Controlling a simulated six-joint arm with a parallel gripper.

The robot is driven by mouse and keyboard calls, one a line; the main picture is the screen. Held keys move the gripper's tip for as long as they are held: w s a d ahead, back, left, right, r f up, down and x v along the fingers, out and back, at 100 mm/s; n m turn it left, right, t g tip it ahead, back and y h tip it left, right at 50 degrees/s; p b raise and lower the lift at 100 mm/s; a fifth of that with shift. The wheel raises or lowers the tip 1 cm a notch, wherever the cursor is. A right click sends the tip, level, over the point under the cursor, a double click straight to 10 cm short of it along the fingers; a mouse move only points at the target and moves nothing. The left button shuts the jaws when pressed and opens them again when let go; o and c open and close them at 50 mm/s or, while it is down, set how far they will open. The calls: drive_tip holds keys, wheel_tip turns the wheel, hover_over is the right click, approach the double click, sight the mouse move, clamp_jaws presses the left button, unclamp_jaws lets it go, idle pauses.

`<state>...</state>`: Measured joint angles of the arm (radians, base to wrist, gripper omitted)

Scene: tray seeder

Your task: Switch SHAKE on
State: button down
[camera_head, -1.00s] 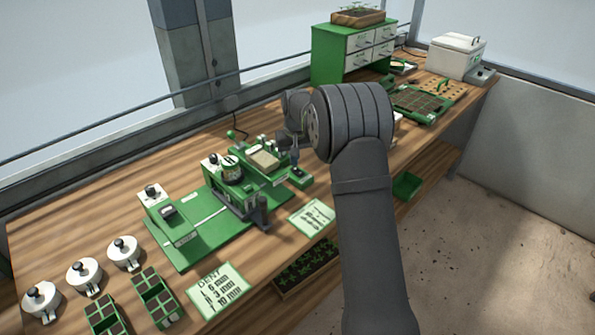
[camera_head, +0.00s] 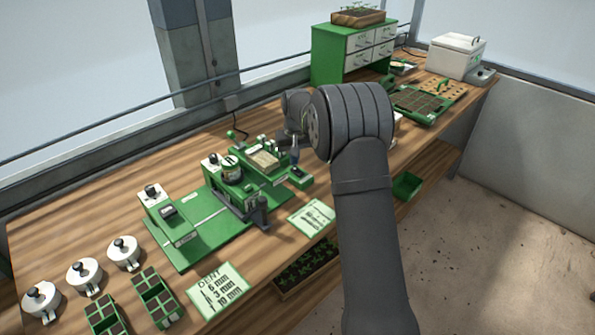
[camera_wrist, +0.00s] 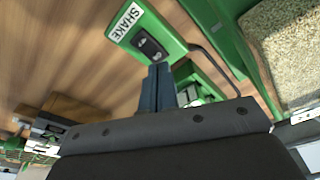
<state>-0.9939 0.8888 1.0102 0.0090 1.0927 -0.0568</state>
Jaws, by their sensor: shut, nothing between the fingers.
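The SHAKE switch (camera_wrist: 150,45) is a black rocker on a green box (camera_wrist: 170,28), beside a white label reading SHAKE (camera_wrist: 125,22) in the wrist view. My gripper (camera_wrist: 160,68) is shut and empty. Its fingertips show just below the rocker in the picture. I cannot tell whether they touch it. In the head view the gripper (camera_head: 295,155) points down by the small green box (camera_head: 300,178) at the seeder's right end. The rocker's tilt is too small to read with certainty.
A seed tray (camera_wrist: 285,45) with a thin metal rod beside it lies right of the switch in the wrist view. The green seeder base (camera_head: 190,245) stands left of my gripper. A DENT card (camera_head: 220,287) and another card (camera_head: 312,218) lie at the front.

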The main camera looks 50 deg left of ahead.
sight(294, 168)
drive_tip(key=shift+f, duration=0.95)
idle(0.8)
drive_tip(key=shift+r, duration=3.6)
drive_tip(key=shift+f, duration=0.1)
wheel_tip(294, 168, down, 7)
